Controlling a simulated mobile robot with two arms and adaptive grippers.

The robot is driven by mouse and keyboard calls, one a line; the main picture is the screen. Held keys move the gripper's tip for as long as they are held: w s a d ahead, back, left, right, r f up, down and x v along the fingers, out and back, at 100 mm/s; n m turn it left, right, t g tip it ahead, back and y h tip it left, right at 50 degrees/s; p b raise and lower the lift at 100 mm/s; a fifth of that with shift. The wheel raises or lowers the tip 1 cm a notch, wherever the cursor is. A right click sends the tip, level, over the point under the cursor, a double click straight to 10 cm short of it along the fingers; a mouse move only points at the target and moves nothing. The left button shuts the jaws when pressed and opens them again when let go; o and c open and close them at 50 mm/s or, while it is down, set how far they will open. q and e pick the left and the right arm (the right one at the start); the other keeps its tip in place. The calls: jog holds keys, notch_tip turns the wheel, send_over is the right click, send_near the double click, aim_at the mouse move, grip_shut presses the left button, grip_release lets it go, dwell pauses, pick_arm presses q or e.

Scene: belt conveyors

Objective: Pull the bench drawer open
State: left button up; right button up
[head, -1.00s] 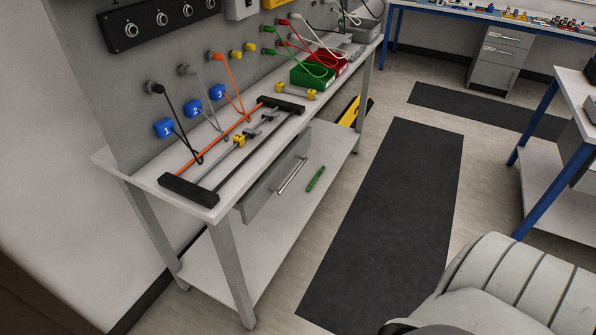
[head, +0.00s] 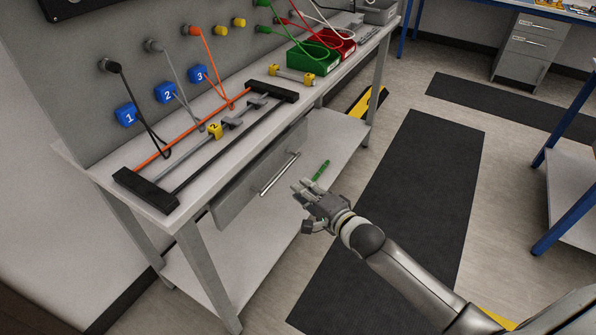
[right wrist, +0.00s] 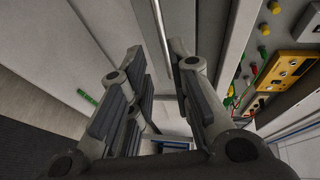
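The bench drawer (head: 240,193) has a grey front close under the worktop edge and looks shut. Its silver bar handle (head: 280,174) runs along the front. My right gripper (head: 304,207) is open and empty, just right of and slightly below the handle in the head view, apart from it. In the right wrist view, the fingers of my right gripper (right wrist: 153,75) are spread. The handle (right wrist: 161,28) shows there as a thin bar beyond the gap, nearer the right finger. The drawer front (right wrist: 208,28) is to its right. My left gripper is not in view.
The bench top (head: 92,172) carries a black-ended rack (head: 147,190), a green bin (head: 313,57) and a red bin (head: 335,42). A green tool (head: 321,170) lies on the lower shelf (head: 345,140). Open floor with a dark mat (head: 425,190) lies right of the bench.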

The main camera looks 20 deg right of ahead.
aim_at(282, 172)
jog(key=x, duration=1)
jog(key=shift+w+a+r+b, duration=0.2)
jog(key=shift+w+a+b, duration=0.05)
jog(key=shift+w+b, duration=0.15)
jog(key=shift+c, duration=0.3)
grip_shut()
